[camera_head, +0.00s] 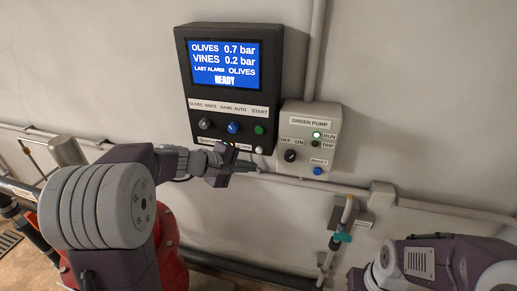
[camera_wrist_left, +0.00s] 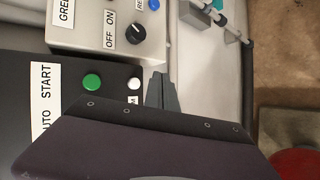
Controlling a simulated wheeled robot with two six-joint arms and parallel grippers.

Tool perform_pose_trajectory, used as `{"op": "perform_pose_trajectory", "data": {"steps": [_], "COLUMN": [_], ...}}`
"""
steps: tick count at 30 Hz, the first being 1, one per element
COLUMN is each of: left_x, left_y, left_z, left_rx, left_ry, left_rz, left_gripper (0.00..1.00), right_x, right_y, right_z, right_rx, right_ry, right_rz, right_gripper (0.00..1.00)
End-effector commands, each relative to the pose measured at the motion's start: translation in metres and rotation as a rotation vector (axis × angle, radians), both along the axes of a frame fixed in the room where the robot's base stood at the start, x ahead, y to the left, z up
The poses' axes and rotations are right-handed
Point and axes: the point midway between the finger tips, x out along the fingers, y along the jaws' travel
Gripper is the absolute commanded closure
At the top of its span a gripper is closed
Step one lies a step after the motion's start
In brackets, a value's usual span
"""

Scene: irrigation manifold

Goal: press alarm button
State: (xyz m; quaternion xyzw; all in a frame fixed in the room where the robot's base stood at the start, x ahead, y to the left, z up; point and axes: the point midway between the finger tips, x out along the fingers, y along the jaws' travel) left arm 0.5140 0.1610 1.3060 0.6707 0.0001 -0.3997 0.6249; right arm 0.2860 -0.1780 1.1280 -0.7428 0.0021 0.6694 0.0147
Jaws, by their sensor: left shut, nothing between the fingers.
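The alarm button is the small white button (camera_head: 259,150) at the lower right of the black control box (camera_head: 181,60), with its label partly hidden by my gripper. It also shows in the left wrist view (camera_wrist_left: 134,84), below the green start button (camera_wrist_left: 92,82) on the panel. My left gripper (camera_head: 252,167) is shut and empty, its tips just below the white button in the head view. In the wrist view the tips (camera_wrist_left: 161,78) show right of the button, with a small gap in the picture. Contact cannot be told. My right gripper is not in view.
A grey green pump box (camera_head: 332,112) with a black knob (camera_head: 290,155) and a blue reset button (camera_head: 318,171) stands close to the right of the black box. The screen (camera_head: 225,64) reads READY. A wall pipe (camera_head: 440,208) runs below.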

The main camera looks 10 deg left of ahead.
Motion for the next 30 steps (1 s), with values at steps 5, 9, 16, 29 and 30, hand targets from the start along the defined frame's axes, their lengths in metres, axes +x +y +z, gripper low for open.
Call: {"op": "perform_pose_trajectory", "data": {"steps": [5, 9, 16, 29, 30], "left_x": [0.025, 0.038, 0.045, 0.045, 0.045], "left_y": [-0.001, -0.002, -0.002, -0.002, -0.002], "left_z": [0.001, 0.000, 0.000, 0.000, 0.000], "left_rx": [0.000, 0.000, 0.000, 0.000, 0.000], "left_ry": [0.000, 0.000, 0.000, 0.000, 0.000], "left_rz": [-0.001, -0.001, -0.001, -0.001, -0.001], "left_gripper": [1.00, 1.00, 1.00, 1.00, 1.00], "right_x": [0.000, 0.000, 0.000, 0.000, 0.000], "right_y": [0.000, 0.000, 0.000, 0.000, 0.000], "right_z": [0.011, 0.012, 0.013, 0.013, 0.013], "right_rx": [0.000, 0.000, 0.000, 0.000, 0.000], "right_ry": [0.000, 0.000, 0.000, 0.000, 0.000], "right_rz": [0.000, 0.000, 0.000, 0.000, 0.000], "right_gripper": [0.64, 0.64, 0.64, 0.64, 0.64]}}
